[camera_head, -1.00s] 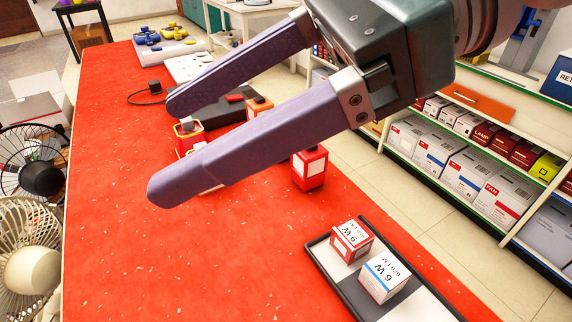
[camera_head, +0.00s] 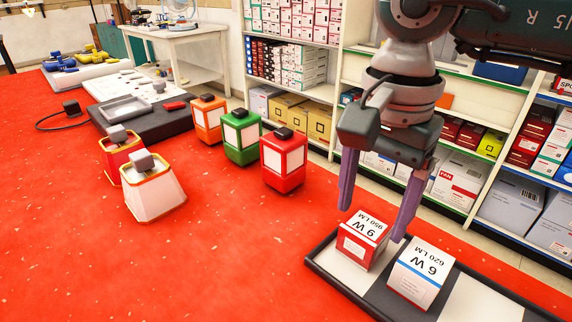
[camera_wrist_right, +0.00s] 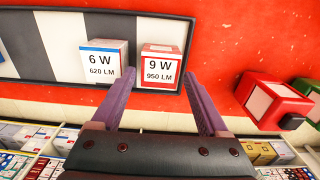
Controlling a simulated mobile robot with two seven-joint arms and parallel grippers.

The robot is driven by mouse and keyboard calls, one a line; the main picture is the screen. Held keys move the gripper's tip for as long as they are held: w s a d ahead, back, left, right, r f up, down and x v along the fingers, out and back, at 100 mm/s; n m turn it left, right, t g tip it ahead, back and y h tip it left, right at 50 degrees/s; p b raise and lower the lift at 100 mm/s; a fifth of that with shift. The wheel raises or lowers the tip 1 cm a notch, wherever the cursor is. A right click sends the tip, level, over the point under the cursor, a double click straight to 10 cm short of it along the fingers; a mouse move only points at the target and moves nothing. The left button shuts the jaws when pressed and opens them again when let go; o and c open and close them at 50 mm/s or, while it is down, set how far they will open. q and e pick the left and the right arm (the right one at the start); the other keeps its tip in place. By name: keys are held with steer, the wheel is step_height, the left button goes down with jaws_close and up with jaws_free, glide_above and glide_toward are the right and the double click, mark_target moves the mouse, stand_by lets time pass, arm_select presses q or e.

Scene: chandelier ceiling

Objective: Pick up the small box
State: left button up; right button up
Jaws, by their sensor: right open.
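A small red and white box marked 9 W (camera_head: 362,240) stands on a black and white tray (camera_head: 480,302). It also shows in the right wrist view (camera_wrist_right: 160,68). Beside it stands a white box with a blue stripe, marked 6 W (camera_head: 420,272); it shows in the right wrist view too (camera_wrist_right: 103,62). My right gripper (camera_head: 372,222) is open above the 9 W box, pointing down. In the right wrist view its fingertips (camera_wrist_right: 159,74) frame that box, one of them near the gap between the boxes. Contact cannot be told. My left gripper is out of view.
Red (camera_head: 284,160), green (camera_head: 241,136) and orange (camera_head: 208,118) lantern-like items stand left of the tray. A white one (camera_head: 152,190) stands nearer. Stocked shelves (camera_head: 450,180) line the back. The red table's front left is clear.

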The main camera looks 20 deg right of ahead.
mark_target(367, 224)
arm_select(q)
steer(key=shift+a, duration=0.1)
arm_select(e)
step_height(367, 224, down, 3)
steer(key=shift+a+f, duration=0.15)
steer(key=shift+c, duration=0.4)
